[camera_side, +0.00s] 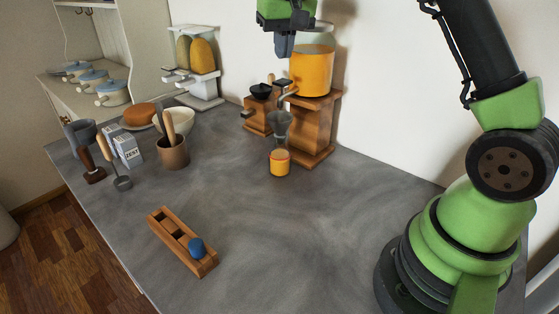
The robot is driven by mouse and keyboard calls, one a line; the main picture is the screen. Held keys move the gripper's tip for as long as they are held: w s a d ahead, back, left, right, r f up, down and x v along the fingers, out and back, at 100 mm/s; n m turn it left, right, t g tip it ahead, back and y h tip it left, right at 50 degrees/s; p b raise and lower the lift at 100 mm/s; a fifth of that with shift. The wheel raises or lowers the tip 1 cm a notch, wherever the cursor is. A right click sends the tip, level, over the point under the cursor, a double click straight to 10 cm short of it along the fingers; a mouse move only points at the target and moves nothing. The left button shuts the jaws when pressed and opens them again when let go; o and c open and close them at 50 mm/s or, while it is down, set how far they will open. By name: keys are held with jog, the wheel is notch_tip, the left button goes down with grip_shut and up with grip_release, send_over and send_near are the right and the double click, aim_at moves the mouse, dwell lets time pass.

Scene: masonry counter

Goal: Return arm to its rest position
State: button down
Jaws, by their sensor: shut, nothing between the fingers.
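My gripper (284,45) is at the top of the side view, pointing down with its dark fingers shut and empty. It is raised well above the counter, in front of or beside the orange-filled dispenser (312,70); the exact depth is hard to tell. My arm comes from the base at the right, and part of it is out of the picture at the top.
An orange cup (280,164) stands below the dispenser's tap at the wooden stand (318,130). A wooden block (168,233) with a blue knob (197,247) lies at the front. A utensil pot (173,152) and a carton (127,150) stand left. The middle and right counter (300,235) is clear.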

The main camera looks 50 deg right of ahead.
jog(key=s+a+r+t, duration=0.2)
jog(key=s+a+r, duration=0.3)
jog(key=s, duration=0.1)
jog(key=s+a+f+n+t+y, duration=0.1)
jog(key=s+a, duration=0.2)
jog(key=s, duration=0.6)
jog(key=s+a+n+t+y, duration=0.1)
jog(key=s+a, duration=0.3)
jog(key=s, duration=0.5)
jog(key=shift+s+a+f+t+y, duration=0.25)
jog(key=shift+f+t+y, duration=0.1)
jog(key=shift+t+y, duration=0.25)
